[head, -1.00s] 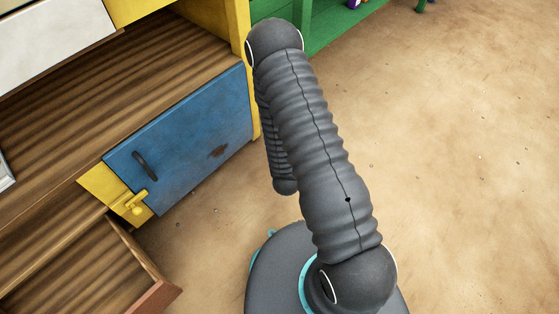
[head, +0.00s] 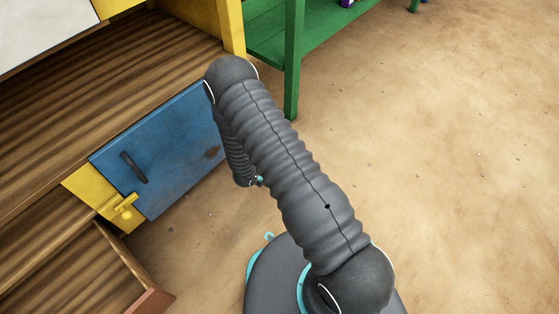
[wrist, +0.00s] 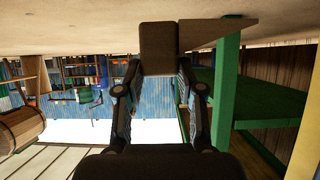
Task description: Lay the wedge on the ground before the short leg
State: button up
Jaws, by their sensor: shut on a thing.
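In the wrist view, which shows the ground at the top, my gripper (wrist: 160,90) is shut on the wedge (wrist: 158,48). The wedge has a dark near face and a lighter tapering side reaching right. A green leg (wrist: 225,95) of a stand is just right of my gripper; the wedge's side overlaps the view of its foot. I cannot tell whether the wedge touches the ground or the leg. In the head view the green leg (head: 292,65) stands beyond my arm. My gripper and the wedge are hidden there.
In the head view, a blue door (head: 165,155) with a dark handle and a yellow latch (head: 122,208) is left of my arm. An open wooden drawer (head: 95,265) is below it. A yellow post (head: 230,25) stands near the green leg. Bare sandy ground (head: 450,170) is free to the right.

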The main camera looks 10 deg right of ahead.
jog(key=w+f, duration=0.1)
jog(key=w+a+f, duration=0.1)
jog(key=shift+w+a, duration=0.3)
jog(key=shift+w, duration=0.05)
jog(key=shift+f+b, duration=0.55)
jog(key=shift+f, duration=1.35)
jog(key=shift+f, duration=0.15)
jog(key=o, duration=1.2)
jog(key=shift+a+r, duration=0.15)
jog(key=shift+r, duration=0.1)
jog(key=p+v, duration=0.1)
jog(key=v, duration=1)
jog(key=shift+s+a+r, duration=0.1)
jog(key=shift+s+a, duration=0.1)
jog(key=shift+s, duration=0.1)
